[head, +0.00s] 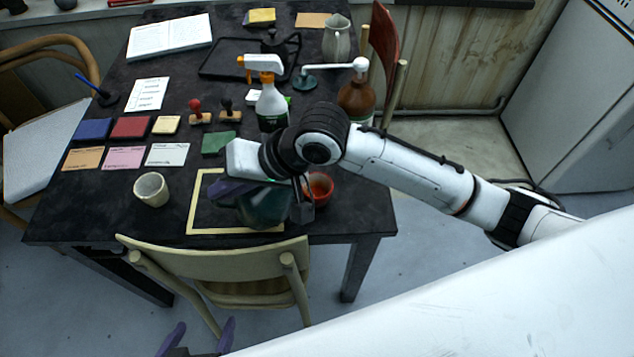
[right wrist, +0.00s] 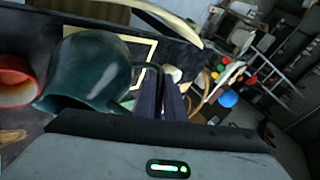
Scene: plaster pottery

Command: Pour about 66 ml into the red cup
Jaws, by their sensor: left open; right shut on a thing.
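The red cup (head: 319,189) stands near the table's front right, with its orange-red inside partly visible. It also shows at the left edge of the right wrist view (right wrist: 14,88). My right gripper (head: 232,190) is shut on a dark teal jug (head: 264,208), at its handle side. I see no stream of liquid, and the jug's contents are hidden. My left gripper (head: 196,340) is open and empty, below the chair, away from the table.
A cream cup (head: 152,189) stands left of a pale yellow square outline (head: 195,205) on the table. A spray bottle (head: 271,105), a brown pump bottle (head: 356,100) and a grey pitcher (head: 337,40) stand behind my right arm. A chair (head: 215,258) stands at the front edge.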

